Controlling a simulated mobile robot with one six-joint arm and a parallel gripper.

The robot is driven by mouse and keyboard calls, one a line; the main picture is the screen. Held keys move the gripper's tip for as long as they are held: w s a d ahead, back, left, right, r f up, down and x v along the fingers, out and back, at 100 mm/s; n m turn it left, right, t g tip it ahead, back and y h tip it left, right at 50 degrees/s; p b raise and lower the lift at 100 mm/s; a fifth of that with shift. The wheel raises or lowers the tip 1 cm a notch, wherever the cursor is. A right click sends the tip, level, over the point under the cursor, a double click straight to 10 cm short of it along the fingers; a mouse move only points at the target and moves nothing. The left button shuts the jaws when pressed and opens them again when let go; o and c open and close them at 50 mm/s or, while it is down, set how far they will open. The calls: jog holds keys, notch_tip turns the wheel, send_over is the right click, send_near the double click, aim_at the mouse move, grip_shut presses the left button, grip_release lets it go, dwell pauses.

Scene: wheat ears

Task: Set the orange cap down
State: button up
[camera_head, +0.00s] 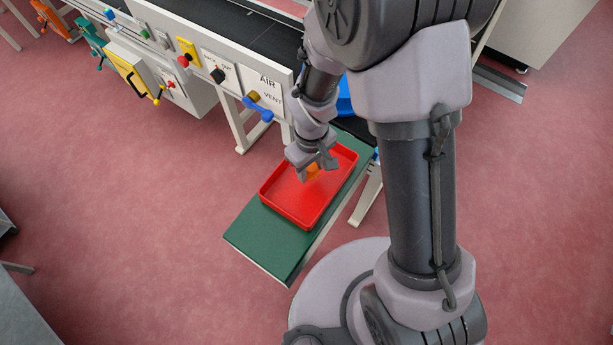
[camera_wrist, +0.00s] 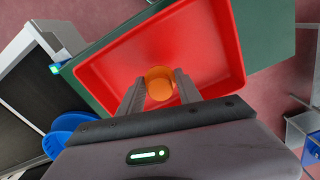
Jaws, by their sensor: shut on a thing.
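The orange cap (camera_wrist: 159,84) is between the two fingers of my gripper (camera_wrist: 160,92) in the wrist view. The gripper is shut on it. In the head view the cap (camera_head: 313,170) shows below my gripper (camera_head: 316,168), over the red tray (camera_head: 287,214). I cannot tell whether the cap touches the tray floor. The red tray is shallow and looks otherwise empty; its rim also shows in the wrist view (camera_wrist: 240,62).
The tray lies on a green board (camera_head: 255,246). A white bench with a dark belt (camera_head: 262,38) and coloured valves stands behind. A blue round thing (camera_wrist: 62,133) is left of the gripper in the wrist view.

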aim_at(310, 175)
notch_tip(310, 175, down, 3)
jog(key=shift+s+f+b, duration=0.1)
jog(key=shift+b, duration=0.4)
jog(key=o, duration=0.9)
jog(key=shift+f, duration=0.1)
jog(key=o, duration=0.4)
jog(key=shift+a+r, duration=0.1)
jog(key=shift+r, duration=0.1)
